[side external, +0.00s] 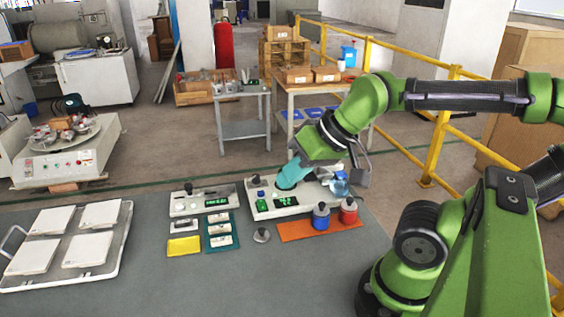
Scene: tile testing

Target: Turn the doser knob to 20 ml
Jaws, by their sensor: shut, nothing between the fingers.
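A white box with a lit green display (286,202) sits on the table and appears to be the doser. A small green bottle (263,198) stands at its left end and a clear flask with blue liquid (340,184) at its right end. My gripper (284,185) points down over the middle of this box, just behind the display. Its teal fingers are shut, with nothing seen between them. Contact with the box cannot be told. The display digits are too small to read surely.
A second white device with a green display (216,202) is to the left. Blue-labelled (321,216) and red (348,210) bottles stand on an orange mat (296,231) in front. A teal tray (221,243), yellow cloth (184,246) and tile rack (118,266) are left. The front table is clear.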

